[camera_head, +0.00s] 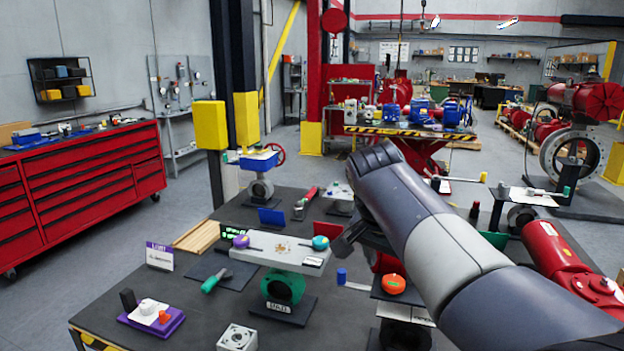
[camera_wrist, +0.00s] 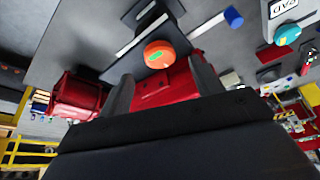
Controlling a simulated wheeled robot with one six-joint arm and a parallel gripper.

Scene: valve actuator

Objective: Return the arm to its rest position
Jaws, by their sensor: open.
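My arm, grey and dark, reaches from the lower right corner up over the workbench in the head view. My gripper (camera_head: 347,240) shows there only in part, as a dark finger below the arm's far end; the arm hides the rest. In the wrist view, the two dark fingers of my gripper (camera_wrist: 161,67) stand apart with nothing held between them. Beyond them is an orange round knob (camera_wrist: 160,54), which also shows in the head view (camera_head: 393,284) to the right of and below my gripper. No contact is visible.
A grey plate on a green valve body (camera_head: 284,287) stands left of my gripper. A red actuator (camera_head: 556,262) lies right of my arm. A blue-tipped lever (camera_head: 342,276) sticks out near the orange knob. A red tool cabinet (camera_head: 85,185) stands far left, with open floor before it.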

